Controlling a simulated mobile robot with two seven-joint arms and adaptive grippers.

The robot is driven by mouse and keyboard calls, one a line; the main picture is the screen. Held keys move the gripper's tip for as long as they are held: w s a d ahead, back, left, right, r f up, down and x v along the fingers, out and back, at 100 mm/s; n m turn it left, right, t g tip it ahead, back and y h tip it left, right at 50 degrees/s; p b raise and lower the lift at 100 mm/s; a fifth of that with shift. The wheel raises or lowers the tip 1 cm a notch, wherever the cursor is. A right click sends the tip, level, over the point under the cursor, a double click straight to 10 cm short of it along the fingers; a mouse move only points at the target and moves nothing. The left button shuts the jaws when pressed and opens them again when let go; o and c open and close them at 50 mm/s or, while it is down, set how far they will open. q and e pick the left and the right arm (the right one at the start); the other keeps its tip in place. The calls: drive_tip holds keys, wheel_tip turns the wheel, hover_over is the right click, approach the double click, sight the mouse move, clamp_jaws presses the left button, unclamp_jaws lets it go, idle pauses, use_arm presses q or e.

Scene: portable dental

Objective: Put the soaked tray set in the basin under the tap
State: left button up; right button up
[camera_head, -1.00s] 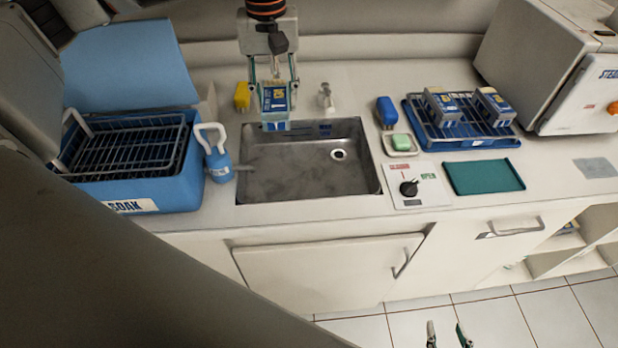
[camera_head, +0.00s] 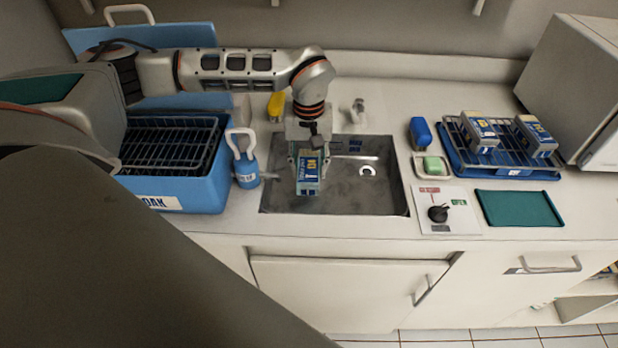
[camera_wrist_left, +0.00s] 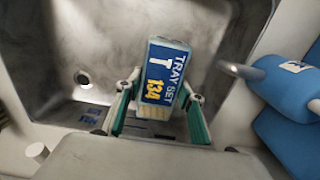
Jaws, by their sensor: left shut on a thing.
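My left gripper (camera_head: 307,165) is shut on a tray set (camera_head: 308,172), a small box with a blue and white label. In the left wrist view the tray set (camera_wrist_left: 163,77) reads "TRAY SET T 134" and sits between the green-edged fingers (camera_wrist_left: 158,108). The tray set is over the left part of the steel basin (camera_head: 385,198); I cannot tell whether it touches the basin floor. The tap (camera_head: 358,112) stands behind the basin. The blue soak tub (camera_head: 185,195) with its wire rack is at the left. My right gripper is not in view.
A blue bottle (camera_head: 246,165) stands left of the basin, its nozzle toward the rim. At right are a blue rack (camera_head: 500,168) with two boxes, a green soap (camera_head: 433,164), a dial panel (camera_head: 440,214) and a teal mat (camera_head: 520,209). The basin's right half is clear.

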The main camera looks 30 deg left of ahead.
sight(309, 165)
use_arm(q)
drive_tip(key=shift+f, duration=2.05)
drive_tip(key=shift+f, duration=0.2)
drive_tip(key=o, duration=1.3)
wheel_tip(309, 165, up, 12)
drive_tip(key=shift+r, duration=0.2)
